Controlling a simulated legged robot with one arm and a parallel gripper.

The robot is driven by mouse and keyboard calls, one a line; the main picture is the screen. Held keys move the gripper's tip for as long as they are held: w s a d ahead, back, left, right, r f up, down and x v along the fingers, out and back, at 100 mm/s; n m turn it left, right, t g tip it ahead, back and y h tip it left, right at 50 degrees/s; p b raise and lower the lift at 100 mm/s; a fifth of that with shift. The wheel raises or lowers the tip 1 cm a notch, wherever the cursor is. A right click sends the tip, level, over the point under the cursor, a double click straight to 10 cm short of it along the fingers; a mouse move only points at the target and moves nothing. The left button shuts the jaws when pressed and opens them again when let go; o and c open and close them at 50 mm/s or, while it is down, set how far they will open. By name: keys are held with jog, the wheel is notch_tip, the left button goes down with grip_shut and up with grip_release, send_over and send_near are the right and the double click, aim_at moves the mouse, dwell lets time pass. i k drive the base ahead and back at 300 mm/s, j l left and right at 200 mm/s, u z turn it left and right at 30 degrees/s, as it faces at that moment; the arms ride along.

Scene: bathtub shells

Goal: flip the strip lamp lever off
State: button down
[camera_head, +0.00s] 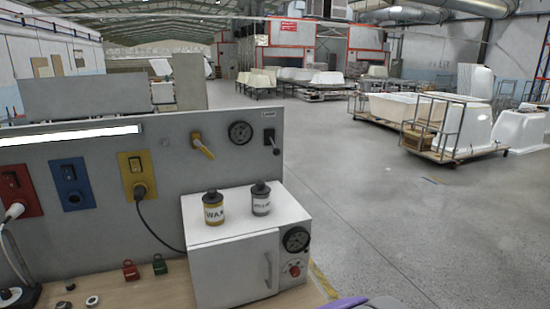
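The strip lamp (70,135) is a long bar at the upper left of the grey panel, and it glows bright white. A small black lever (272,141) sits on a plate at the panel's upper right. A small white label above the lever is too small to read clearly. The lever looks tilted, its tip towards the lower right. A yellow handle (202,146) sticks out of the panel further left, beside a round gauge (240,132). My gripper is not in view.
Red, blue and yellow sockets line the panel's left. A purple and grey shape (345,302) shows at the bottom edge. Open floor lies right.

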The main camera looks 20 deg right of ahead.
aim_at(276, 152)
jog(key=l+u, duration=0.15)
jog(key=l, duration=0.5)
jog(key=l+u, duration=0.2)
jog(key=l, duration=0.45)
jog(key=k+l+u, duration=0.15)
jog(key=l, duration=0.5)
jog(key=l+u, duration=0.15)
jog(key=l, duration=0.5)
jog(key=i+l+u, duration=0.1)
jog(key=l, duration=0.3)
jog(key=i+l+u, duration=0.15)
jog(key=l, duration=0.25)
jog(key=i+l+u, duration=0.1)
jog(key=l, duration=0.35)
jog(key=i+l+u, duration=0.1)
jog(key=l, duration=0.35)
jog(key=i+l+u, duration=0.15)
jog(key=l, duration=0.25)
jog(key=i+l, duration=0.2)
jog(key=l, duration=0.25)
